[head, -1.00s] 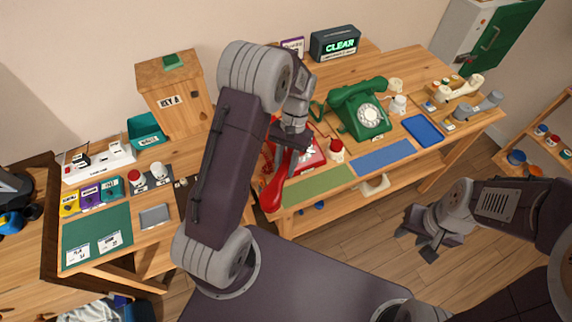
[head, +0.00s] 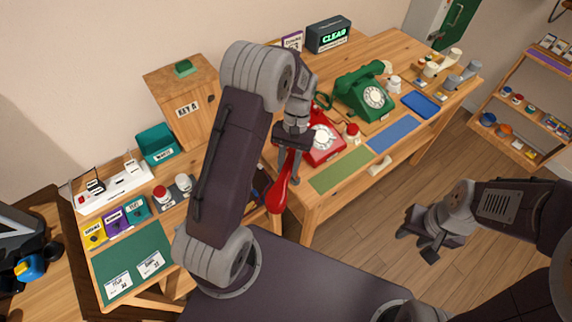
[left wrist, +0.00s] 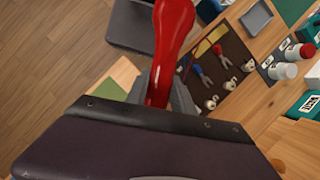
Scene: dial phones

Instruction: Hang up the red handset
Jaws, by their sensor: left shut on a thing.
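The red handset (head: 278,194) hangs from my left gripper (head: 289,164), tilted, in front of the table's near edge. In the left wrist view the handset (left wrist: 172,35) stands up between the fingers of my left gripper (left wrist: 160,92), which is shut on it. The red dial phone (head: 324,143) sits on the table just behind and to the right of the gripper, partly hidden by my left arm. Its cradle is not clearly visible. My right gripper (head: 425,235) is over the floor at the right, away from the phones, with its fingers apart and empty.
A green phone (head: 362,92) with its handset on stands right of the red one. Green (head: 342,169) and blue (head: 393,134) mats lie in front. A red-capped jar (head: 352,132) stands close beside the red phone. A wooden KEY A box (head: 181,105) stands left.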

